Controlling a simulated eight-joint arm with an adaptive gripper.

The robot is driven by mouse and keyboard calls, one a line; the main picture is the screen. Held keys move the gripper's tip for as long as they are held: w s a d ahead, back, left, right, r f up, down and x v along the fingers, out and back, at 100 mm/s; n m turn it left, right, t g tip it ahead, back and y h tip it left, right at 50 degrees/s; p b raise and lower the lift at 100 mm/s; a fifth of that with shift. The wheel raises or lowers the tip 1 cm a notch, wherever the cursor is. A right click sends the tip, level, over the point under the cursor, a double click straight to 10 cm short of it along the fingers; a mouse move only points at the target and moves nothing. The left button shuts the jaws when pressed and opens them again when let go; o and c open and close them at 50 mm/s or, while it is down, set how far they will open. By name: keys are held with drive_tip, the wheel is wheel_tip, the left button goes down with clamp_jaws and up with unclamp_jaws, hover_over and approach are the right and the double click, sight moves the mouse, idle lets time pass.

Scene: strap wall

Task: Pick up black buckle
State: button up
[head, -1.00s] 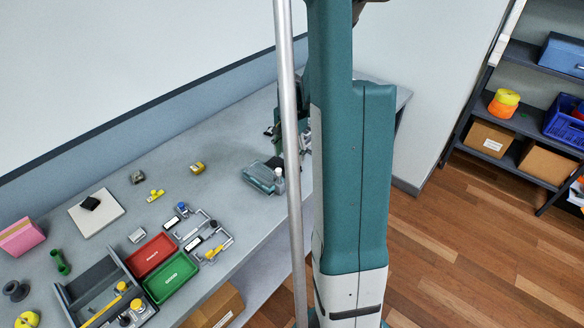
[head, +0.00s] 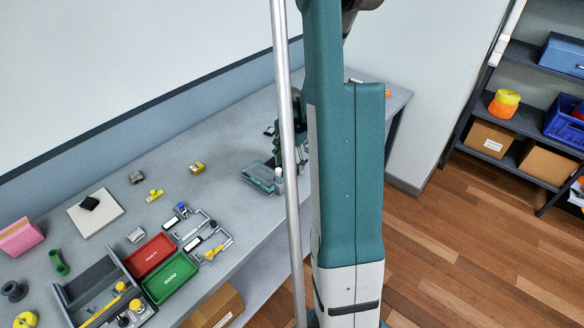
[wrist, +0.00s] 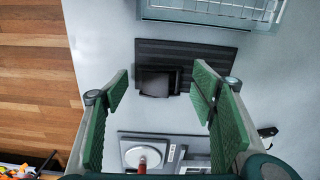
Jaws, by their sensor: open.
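A black, frame-like piece that looks like the black buckle (wrist: 157,81) lies on a dark ribbed mat (wrist: 212,58) in the wrist view. My gripper (wrist: 161,90) is open, with its green-padded fingers to the left and right of the buckle in the picture. Nothing is between the pads in their grasp, and I cannot tell the exact height above the buckle. In the head view my gripper is mostly hidden behind a pole and my arm, and this buckle cannot be made out. Another small black piece (head: 89,203) lies on a white plate (head: 107,217) at the left.
A clear-walled tray (wrist: 210,12) lies beyond the mat; it also shows in the head view (head: 259,178). A light fixture with a round disc (wrist: 141,154) stands below the mat in the wrist view. Red (head: 151,254) and green (head: 170,279) trays stand farther left on the bench.

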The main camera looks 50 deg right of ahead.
sight(291, 166)
drive_tip(key=shift+c, duration=0.4)
drive_tip(key=c, duration=0.9)
drive_tip(key=shift+r+p, duration=0.5)
drive_tip(key=shift+r, duration=4.5)
